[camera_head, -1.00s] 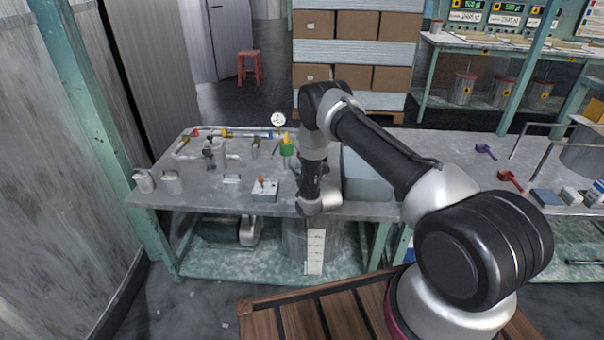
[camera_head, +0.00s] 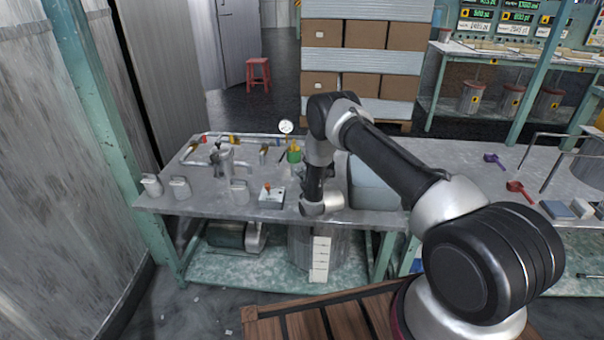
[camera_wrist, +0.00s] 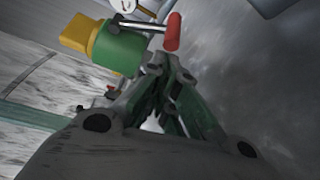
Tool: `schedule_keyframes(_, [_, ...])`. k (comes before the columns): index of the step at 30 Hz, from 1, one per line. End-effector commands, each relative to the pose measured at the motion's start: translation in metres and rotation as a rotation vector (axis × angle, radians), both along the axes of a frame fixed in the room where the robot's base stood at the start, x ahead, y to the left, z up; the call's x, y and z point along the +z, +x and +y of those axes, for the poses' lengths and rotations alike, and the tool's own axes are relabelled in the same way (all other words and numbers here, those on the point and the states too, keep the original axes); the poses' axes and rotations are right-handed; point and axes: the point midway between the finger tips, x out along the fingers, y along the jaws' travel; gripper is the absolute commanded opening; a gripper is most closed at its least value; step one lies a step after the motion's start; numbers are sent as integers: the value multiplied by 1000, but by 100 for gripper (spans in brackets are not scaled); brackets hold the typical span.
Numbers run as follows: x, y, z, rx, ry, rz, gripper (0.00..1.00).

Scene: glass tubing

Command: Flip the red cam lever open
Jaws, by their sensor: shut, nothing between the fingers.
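The red lever handle (camera_wrist: 172,32) sits on the end of a thin metal rod beside a green body (camera_wrist: 118,50) with a yellow block (camera_wrist: 80,35) on it, at the upper left of the wrist view. The green and yellow fitting (camera_head: 294,154) also shows on the bench in the head view, just left of my wrist. In the wrist view my gripper (camera_wrist: 165,65) is shut and empty. Its fingertips are close to the lower end of the red handle; I cannot tell whether they touch. In the head view the fingertips are hidden or too small to make out.
The grey bench (camera_head: 205,208) carries a round gauge (camera_head: 286,127), a small box with an orange knob (camera_head: 271,196), glass tubing at the back left, and a grey bin (camera_head: 375,185) right of my wrist. A red tool (camera_head: 520,190) lies on the right.

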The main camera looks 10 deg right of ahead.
Motion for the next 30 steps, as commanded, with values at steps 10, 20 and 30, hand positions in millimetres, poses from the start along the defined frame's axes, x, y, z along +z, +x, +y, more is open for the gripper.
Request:
schedule_keyframes(10, [1, -1, -3, 0, -51, 15, 0])
schedule_keyframes(20, [3, -3, -9, 0, -161, 51, 0])
schedule_keyframes(30, [11, -7, -24, 0, -438, 140, 0])
